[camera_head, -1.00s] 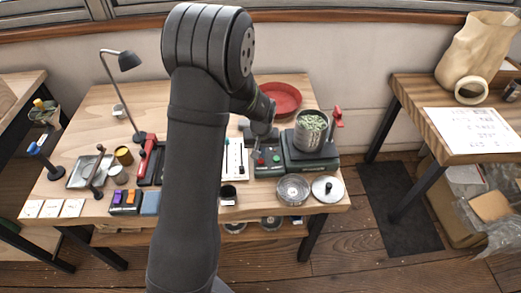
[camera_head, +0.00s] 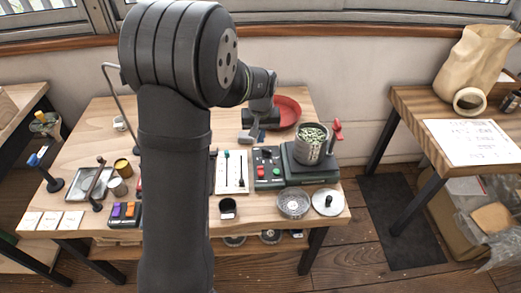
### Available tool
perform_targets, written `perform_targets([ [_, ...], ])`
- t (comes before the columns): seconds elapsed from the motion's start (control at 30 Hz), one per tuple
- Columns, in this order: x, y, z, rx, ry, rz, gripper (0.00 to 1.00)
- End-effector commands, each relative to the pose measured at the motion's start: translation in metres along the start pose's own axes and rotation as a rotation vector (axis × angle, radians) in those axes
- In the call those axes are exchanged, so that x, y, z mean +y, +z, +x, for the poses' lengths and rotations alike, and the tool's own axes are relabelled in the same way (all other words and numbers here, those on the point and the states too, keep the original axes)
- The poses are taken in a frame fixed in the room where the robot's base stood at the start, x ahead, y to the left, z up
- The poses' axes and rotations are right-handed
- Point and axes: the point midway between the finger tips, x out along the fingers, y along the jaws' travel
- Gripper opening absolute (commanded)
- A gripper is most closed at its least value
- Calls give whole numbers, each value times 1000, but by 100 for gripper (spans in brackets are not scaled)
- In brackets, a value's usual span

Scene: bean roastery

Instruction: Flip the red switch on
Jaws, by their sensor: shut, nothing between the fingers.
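A dark control box (camera_head: 268,182) stands on the table in front of my gripper. My gripper (camera_head: 250,138) is shut and empty, just behind and left of the box, apart from the switch as far as I can see. Another red-topped lever (camera_head: 337,128) stands upright beside the metal pot.
A metal pot of green beans (camera_head: 311,145) stands on a dark base right of the box. A white slider panel (camera_head: 232,180) is at its left. A red plate (camera_head: 287,110) lies behind. My arm hides the table's left middle.

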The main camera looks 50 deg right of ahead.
Motion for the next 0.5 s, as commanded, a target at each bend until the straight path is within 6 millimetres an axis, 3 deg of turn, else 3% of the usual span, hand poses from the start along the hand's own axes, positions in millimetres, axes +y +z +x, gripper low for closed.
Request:
perform_targets([
  [0.2, 0, -5, -18, 1, 0, 0, 0],
  [0.5, 0, -5, -20, 0, 0, 0, 0],
])
